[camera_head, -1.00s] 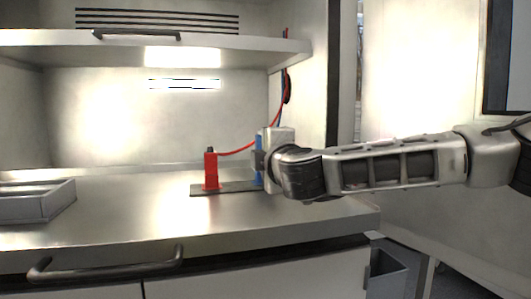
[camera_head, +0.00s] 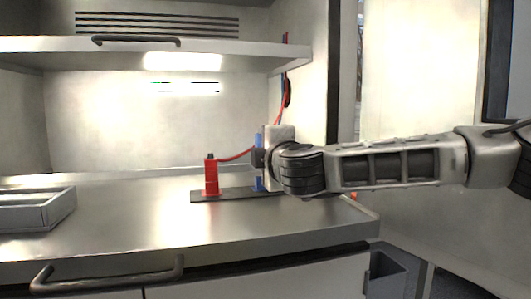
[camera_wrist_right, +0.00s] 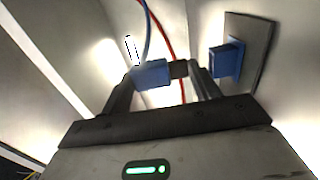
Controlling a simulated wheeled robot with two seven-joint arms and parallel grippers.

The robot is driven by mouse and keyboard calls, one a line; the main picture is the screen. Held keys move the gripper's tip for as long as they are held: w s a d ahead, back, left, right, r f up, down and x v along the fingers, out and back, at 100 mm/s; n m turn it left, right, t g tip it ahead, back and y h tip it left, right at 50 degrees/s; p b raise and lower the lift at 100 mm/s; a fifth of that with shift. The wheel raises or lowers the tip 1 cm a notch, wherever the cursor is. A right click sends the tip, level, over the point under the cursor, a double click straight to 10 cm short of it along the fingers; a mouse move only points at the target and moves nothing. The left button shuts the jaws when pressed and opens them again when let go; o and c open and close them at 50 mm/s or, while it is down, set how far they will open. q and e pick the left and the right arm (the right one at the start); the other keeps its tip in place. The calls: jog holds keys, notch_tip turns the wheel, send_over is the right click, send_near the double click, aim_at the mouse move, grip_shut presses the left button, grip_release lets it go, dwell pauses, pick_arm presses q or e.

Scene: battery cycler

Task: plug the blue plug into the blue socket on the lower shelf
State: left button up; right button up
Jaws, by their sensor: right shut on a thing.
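My right gripper (camera_head: 258,157) is over the right end of a dark base plate (camera_head: 228,194) on the lower shelf. In the right wrist view, its two fingers (camera_wrist_right: 160,82) are shut on the blue plug (camera_wrist_right: 152,74), which has a dark end piece and a blue cable rising from it. The blue socket (camera_wrist_right: 225,61) stands on the plate in the wrist view, to the right of the plug and apart from it there. In the head view, the blue socket (camera_head: 259,182) shows below the gripper, partly hidden by it. My left gripper is not in view.
A red plug and socket (camera_head: 211,178) stand on the plate's left end, with a red cable (camera_head: 238,154) rising toward the back right. A grey tray (camera_head: 40,213) is at the left. The upper shelf (camera_head: 180,50) overhangs. The middle of the lower shelf is clear.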

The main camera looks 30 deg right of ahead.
jog(key=shift+r+p, duration=1.9)
jog(key=shift+r, duration=0.35)
jog(key=shift+a, duration=0.1)
